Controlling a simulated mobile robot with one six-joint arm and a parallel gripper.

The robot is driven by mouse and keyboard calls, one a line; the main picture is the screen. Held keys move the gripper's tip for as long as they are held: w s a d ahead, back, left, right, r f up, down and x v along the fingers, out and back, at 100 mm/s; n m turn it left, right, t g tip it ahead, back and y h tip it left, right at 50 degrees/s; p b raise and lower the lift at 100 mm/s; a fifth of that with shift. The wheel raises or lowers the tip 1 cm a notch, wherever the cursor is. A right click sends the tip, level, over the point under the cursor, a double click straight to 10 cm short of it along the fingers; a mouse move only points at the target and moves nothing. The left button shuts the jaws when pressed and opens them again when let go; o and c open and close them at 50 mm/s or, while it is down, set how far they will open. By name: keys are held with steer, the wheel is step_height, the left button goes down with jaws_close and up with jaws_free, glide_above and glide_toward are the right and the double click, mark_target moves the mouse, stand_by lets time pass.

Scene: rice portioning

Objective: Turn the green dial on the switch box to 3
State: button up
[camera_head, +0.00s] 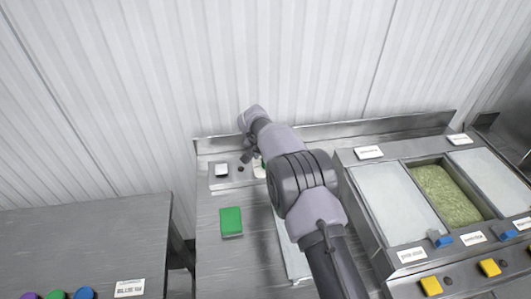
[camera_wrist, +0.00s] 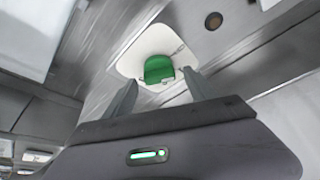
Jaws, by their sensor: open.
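The green dial (camera_wrist: 158,69) sits on a white rounded plate (camera_wrist: 133,47) in the wrist view. My gripper (camera_wrist: 162,84) is open, with one finger on each side of the dial's near end. I cannot tell whether the fingers touch it. In the head view my arm hides most of the dial; a sliver of the white plate (camera_head: 259,171) shows beside my wrist. The dial's number marks are too small and blurred to read.
A green block (camera_head: 231,221) lies on the steel counter (camera_head: 213,262) left of my arm. Food bins (camera_head: 395,198) with blue-handled lids stand right. A separate table (camera_head: 90,235) is far left.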

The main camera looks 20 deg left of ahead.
steer(key=p+v, duration=0.2)
steer(key=v, duration=1.5)
